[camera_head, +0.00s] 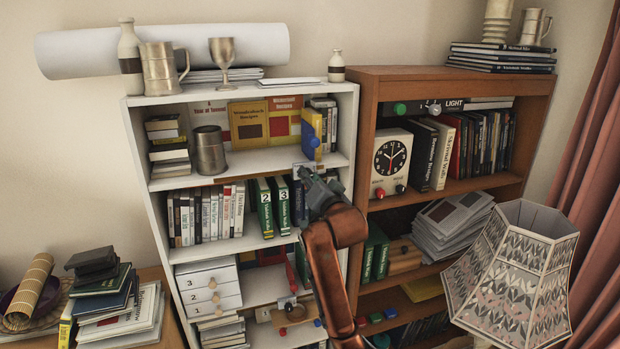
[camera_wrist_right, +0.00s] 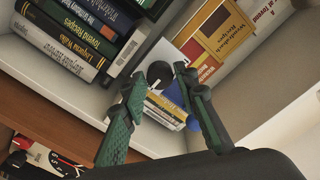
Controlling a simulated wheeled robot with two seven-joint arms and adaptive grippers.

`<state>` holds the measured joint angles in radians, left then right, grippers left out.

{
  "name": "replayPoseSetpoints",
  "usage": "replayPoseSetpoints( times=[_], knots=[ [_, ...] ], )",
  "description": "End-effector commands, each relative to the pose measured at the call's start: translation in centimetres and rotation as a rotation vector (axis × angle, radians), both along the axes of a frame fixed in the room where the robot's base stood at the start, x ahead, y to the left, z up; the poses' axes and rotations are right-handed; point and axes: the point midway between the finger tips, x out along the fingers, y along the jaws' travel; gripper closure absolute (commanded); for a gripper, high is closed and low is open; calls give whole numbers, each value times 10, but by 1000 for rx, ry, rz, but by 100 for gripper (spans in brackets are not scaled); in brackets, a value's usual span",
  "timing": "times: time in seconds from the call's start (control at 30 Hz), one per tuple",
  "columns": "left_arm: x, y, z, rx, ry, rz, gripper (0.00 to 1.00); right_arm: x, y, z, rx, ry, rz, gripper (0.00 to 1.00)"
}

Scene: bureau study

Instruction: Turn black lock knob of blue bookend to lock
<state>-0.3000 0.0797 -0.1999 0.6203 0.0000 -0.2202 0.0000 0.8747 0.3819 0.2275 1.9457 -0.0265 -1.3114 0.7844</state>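The blue bookend shows as a blue part (camera_head: 315,143) at the right end of the white shelf's upper row in the head view. The same blue part (camera_wrist_right: 175,93) is partly hidden behind a finger in the wrist view. The round black lock knob (camera_wrist_right: 158,74) sits against a pale plate there. My right gripper (camera_head: 308,176) reaches up to the shelf edge, just below the blue part. In the wrist view my right gripper (camera_wrist_right: 159,72) is open, its green-padded fingers on either side of the knob. I cannot tell whether they touch it. My left gripper is out of view.
The white bookcase (camera_head: 139,157) holds books and a metal cup (camera_head: 209,150). A brown bookcase (camera_head: 364,103) with a clock (camera_head: 391,157) stands close on the right. A patterned lampshade (camera_head: 515,270) stands in front at the lower right.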

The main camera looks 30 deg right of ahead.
Motion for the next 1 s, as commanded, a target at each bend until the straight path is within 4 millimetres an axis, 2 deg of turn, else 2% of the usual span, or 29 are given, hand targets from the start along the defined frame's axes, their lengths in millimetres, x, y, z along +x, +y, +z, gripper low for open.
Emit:
replayPoseSetpoints(
  times=[0.17, 0.4, 0.53, 0.67, 1.0],
  knots=[
    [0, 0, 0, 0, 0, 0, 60, 0, 0, 0, -1, 0, 0, 60],
    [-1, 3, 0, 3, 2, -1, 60, 0, 0, 0, -1, -1, 0, 60],
    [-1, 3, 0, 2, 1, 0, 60, -8, 2, 1, -2, -1, 0, 60],
    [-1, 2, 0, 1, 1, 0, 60, -29, 7, 1, -2, -4, 1, 60],
    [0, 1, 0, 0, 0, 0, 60, -95, 23, 1, -1, -3, 1, 60]
  ],
)
